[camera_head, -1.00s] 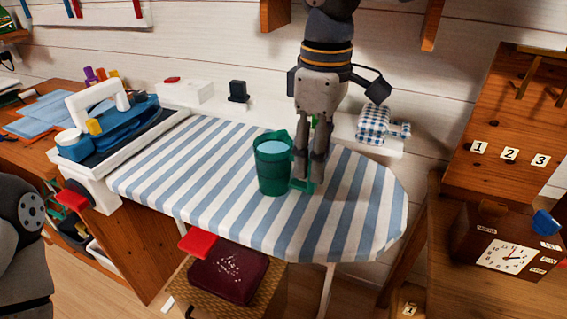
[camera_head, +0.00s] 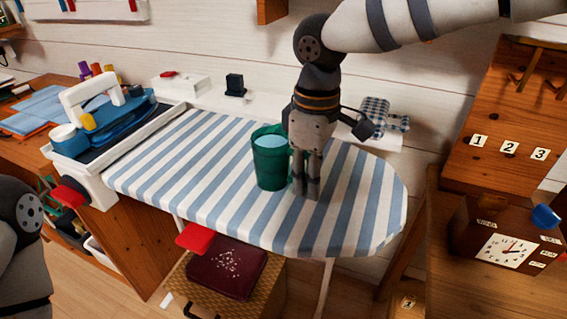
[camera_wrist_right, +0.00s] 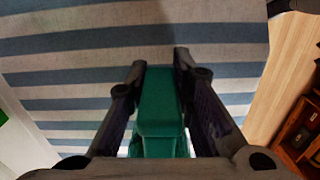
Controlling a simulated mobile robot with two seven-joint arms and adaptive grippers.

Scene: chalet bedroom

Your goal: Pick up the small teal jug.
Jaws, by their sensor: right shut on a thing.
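The small teal jug (camera_head: 271,163) stands upright on the striped ironing board (camera_head: 205,185), with a pale blue surface showing inside its rim. My right gripper (camera_head: 306,190) points down at the jug's right side, where the handle is, and hides the handle in the head view. In the right wrist view, a teal part of the jug (camera_wrist_right: 160,110) lies between the two fingers, which are shut on it. No gap between jug and board can be made out. Only a link of my left arm shows at the left edge; the left gripper is out of view.
A blue and white iron (camera_head: 112,105) sits at the board's left end. A dark box (camera_head: 236,85) and checked cloth (camera_head: 376,112) lie behind the board. A clock box (camera_head: 490,240) stands at the right. The board around the jug is clear.

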